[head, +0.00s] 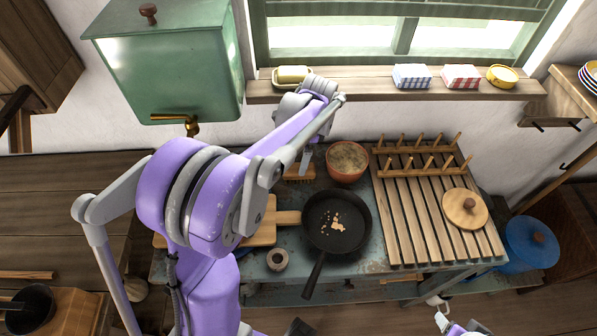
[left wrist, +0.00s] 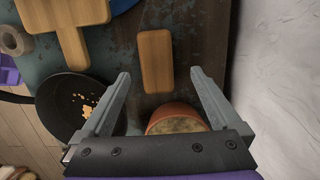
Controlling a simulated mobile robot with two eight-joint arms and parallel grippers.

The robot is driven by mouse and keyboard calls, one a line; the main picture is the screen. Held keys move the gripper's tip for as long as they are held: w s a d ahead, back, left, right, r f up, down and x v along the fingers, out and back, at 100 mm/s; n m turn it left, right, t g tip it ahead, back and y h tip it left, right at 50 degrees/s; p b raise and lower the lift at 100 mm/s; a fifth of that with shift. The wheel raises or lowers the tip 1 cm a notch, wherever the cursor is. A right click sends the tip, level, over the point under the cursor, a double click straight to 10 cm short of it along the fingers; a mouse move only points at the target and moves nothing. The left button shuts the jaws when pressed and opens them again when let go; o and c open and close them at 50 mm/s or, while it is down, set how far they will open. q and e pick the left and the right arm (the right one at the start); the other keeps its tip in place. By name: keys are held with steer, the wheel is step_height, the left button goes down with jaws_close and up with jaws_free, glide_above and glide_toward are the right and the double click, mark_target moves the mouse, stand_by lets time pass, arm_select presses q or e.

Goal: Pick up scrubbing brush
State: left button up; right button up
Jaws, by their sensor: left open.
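The scrubbing brush (head: 299,172) lies on the worn blue-green tabletop, left of the terracotta bowl, partly hidden by my left gripper in the head view. In the left wrist view its plain wooden back (left wrist: 156,62) shows as a rounded block. My left gripper (head: 307,158) is open and empty above the table by the brush. In the left wrist view, the brush lies beyond and between the lines of the two grey fingers (left wrist: 160,74), with no contact visible. Part of my right arm (head: 462,328) shows at the bottom edge; its jaws cannot be made out.
The terracotta bowl (head: 347,161) stands close to the brush and left fingers. A black pan (head: 337,243) with crumbs, a cutting board (head: 262,236) and a slatted rack (head: 420,225) crowd the table. The windowsill (head: 360,92) and green tank (head: 175,75) are behind.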

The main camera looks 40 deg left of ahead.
arm_select(q)
steer(key=shift+s+a+f, duration=0.1)
steer(key=shift+s+f, duration=0.05)
steer(key=shift+f, duration=0.8)
steer(key=shift+s+a+f, duration=0.1)
steer(key=shift+s+f, duration=0.1)
steer(key=shift+f, duration=0.7)
steer(key=shift+s+a+f, duration=0.1)
steer(key=shift+s+f, duration=0.05)
steer(key=shift+f, duration=0.8)
steer(key=shift+d+f, duration=0.1)
steer(key=shift+f, duration=0.15)
jaws_close()
step_height(320, 180, up, 10)
steer(key=shift+r+p, duration=0.25)
steer(key=shift+p, duration=0.05)
steer(key=c, duration=0.7)
jaws_free()
steer(key=c, duration=0.6)
